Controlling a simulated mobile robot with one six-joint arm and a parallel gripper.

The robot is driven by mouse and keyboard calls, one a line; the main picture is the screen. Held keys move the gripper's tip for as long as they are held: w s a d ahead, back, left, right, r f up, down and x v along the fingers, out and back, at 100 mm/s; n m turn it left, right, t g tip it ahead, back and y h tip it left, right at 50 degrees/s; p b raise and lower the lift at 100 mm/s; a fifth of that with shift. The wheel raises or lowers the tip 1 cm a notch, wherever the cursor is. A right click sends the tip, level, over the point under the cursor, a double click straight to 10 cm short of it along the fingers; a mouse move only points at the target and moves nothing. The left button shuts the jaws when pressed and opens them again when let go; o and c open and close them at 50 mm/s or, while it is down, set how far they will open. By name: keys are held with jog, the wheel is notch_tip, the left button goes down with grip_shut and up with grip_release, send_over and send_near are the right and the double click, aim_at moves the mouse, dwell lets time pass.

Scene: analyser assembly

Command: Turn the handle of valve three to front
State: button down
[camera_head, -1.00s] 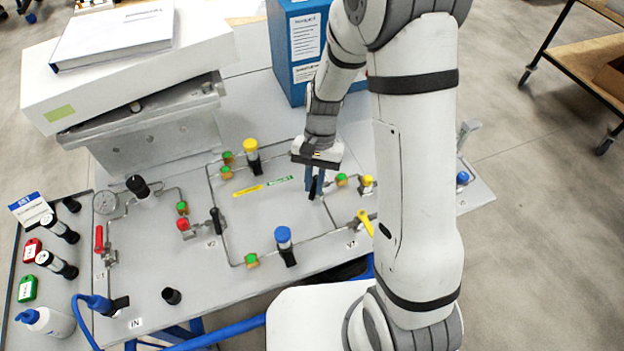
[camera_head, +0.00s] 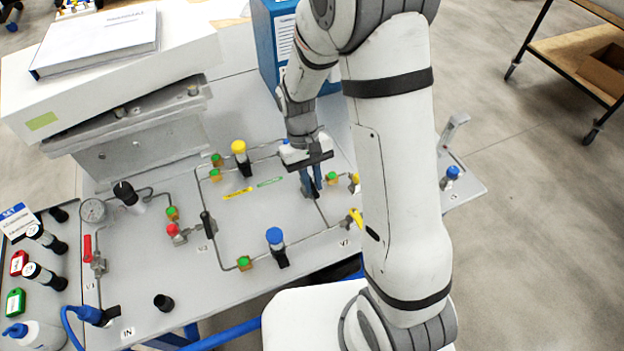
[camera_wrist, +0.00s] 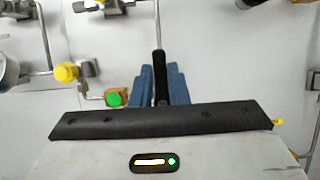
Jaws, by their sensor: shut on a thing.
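A black valve handle (camera_wrist: 160,66) stands between the two blue fingers of my gripper in the wrist view, pointing up the picture, in line with a thin pipe. My gripper (camera_wrist: 161,85) is shut on this handle. In the head view my gripper (camera_head: 312,190) is low over the right half of the panel, and its blue fingers mostly hide the handle. I cannot read a number label beside this valve, which I take to be valve three.
A yellow handle (camera_head: 356,217) and a yellow-capped fitting (camera_head: 354,180) are close to the right of my gripper. A blue-capped part (camera_head: 275,240) and a yellow-capped part (camera_head: 240,152) stand to its left. A blue box (camera_head: 268,45) stands behind.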

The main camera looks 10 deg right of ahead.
jog(key=shift+w, duration=0.1)
dwell(0.3)
jog(key=c, duration=1.4)
grip_release()
jog(key=v, duration=0.7)
jog(key=shift+r, duration=0.1)
jog(key=shift+w+a+r, duration=0.1)
jog(key=shift+r, duration=0.2)
jog(key=shift+r, duration=0.15)
jog(key=s+d+r+m+t+y, duration=0.1)
jog(key=s+d+r+m+t, duration=0.2)
jog(key=s+d+r+t, duration=0.4)
jog(key=s+d+r, duration=0.2)
jog(key=s+r, duration=0.2)
jog(key=s, duration=0.2)
jog(key=shift+s+d+r, duration=0.15)
jog(key=shift+s+r, duration=0.1)
jog(key=shift+r, duration=0.15)
